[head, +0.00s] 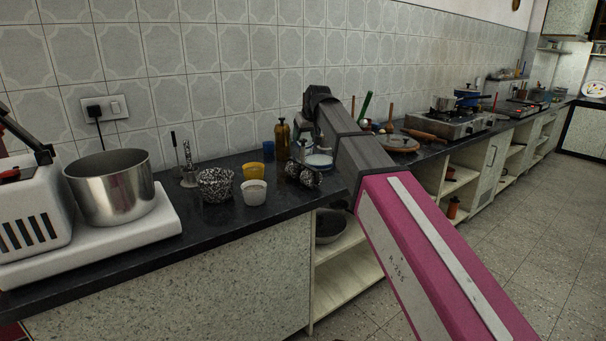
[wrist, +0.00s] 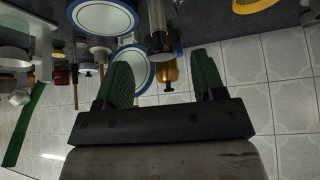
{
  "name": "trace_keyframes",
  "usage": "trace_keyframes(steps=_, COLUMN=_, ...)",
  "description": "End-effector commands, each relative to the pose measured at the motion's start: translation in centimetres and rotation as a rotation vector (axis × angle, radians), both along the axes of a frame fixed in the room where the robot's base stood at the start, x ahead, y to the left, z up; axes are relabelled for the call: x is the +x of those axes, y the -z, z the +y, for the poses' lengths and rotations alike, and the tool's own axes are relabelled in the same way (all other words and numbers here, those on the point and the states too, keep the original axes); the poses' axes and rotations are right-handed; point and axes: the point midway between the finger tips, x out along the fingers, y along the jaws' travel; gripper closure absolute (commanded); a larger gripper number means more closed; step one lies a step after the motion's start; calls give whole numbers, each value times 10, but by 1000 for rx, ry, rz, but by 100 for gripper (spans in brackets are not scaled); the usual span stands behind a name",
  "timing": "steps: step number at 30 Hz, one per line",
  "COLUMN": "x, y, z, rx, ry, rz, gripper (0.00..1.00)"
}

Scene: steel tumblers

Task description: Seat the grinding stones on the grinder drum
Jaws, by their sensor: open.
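A steel drum (head: 108,188) stands upright on a white grinder base (head: 150,220) at the left of the counter in the head view. A speckled black-and-white pair of roller-like stones (head: 303,174) lies on the counter near its front edge. A speckled cup-shaped piece (head: 215,185) stands further left; I cannot tell whether it belongs to the stones. My gripper (wrist: 161,66) is open and empty in the wrist view, beyond the stones by the wall. In the head view its fingers are largely hidden by my arm. The stones are not clearly seen in the wrist view.
Yellow (head: 252,171) and white (head: 254,192) cups stand between drum and stones. An amber bottle (head: 282,137) is by the wall. Blue-rimmed plates (wrist: 105,17) and a metal cylinder (wrist: 160,32) show in the wrist view. The counter front left of the cups is clear.

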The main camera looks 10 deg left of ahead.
Motion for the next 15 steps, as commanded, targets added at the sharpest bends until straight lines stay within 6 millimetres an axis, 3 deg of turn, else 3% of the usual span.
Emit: trace_keyframes(steps=15, x=19, y=46, z=17, rx=0, ry=1, rz=0, gripper=37)
